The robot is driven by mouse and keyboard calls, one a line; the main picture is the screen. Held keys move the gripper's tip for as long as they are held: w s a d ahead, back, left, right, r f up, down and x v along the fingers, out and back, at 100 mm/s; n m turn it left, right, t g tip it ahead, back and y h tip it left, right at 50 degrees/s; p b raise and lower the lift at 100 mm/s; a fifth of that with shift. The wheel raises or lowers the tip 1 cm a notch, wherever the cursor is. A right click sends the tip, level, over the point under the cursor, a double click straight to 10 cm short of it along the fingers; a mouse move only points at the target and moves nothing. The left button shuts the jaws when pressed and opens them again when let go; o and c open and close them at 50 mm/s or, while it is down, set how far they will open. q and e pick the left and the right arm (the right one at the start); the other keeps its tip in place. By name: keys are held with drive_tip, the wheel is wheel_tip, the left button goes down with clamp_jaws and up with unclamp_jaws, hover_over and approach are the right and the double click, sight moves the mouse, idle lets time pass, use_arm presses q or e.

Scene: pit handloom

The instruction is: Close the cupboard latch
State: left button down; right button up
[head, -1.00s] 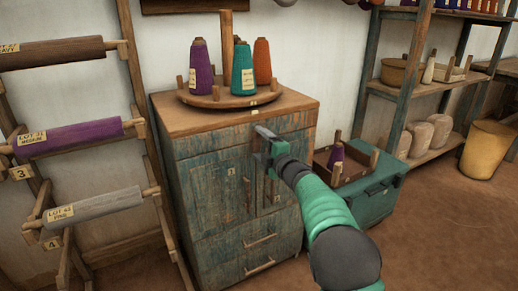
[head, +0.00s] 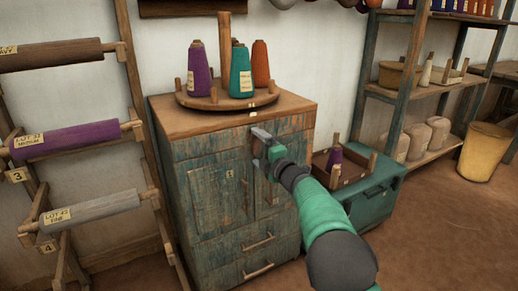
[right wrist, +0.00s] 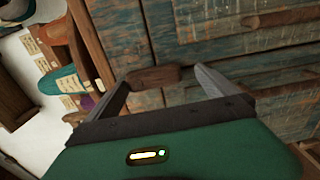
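The cupboard (head: 215,190) is weathered teal wood with a brown top, two doors and drawers below. The doors look shut. My right gripper (head: 262,141) is at the upper front of the cupboard, near where the doors meet, and hides that spot in the head view. In the right wrist view, a brown wooden latch piece (right wrist: 153,77) lies between the tips of my open right gripper (right wrist: 163,80). The left finger is close to one end of it; I cannot tell whether they touch. My left gripper is not in view.
A round tray (head: 190,100) with thread cones stands on the cupboard. A green chest (head: 375,205) with a wooden cone holder stands close on the right. A roller rack (head: 137,95) stands on the left. Shelves (head: 403,90) stand at the back right.

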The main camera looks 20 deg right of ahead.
drive_tip(key=shift+s+r, duration=0.1)
drive_tip(key=shift+r, duration=0.15)
drive_tip(key=shift+s+d, duration=0.15)
drive_tip(key=shift+s, duration=0.15)
drive_tip(key=s+d+p, duration=0.2)
drive_tip(key=s+p, duration=0.1)
drive_tip(key=s, duration=1.2)
drive_tip(key=shift+s+d+f+p, duration=0.15)
drive_tip(key=shift+s+d+p, duration=0.05)
drive_tip(key=shift+s+p, duration=0.2)
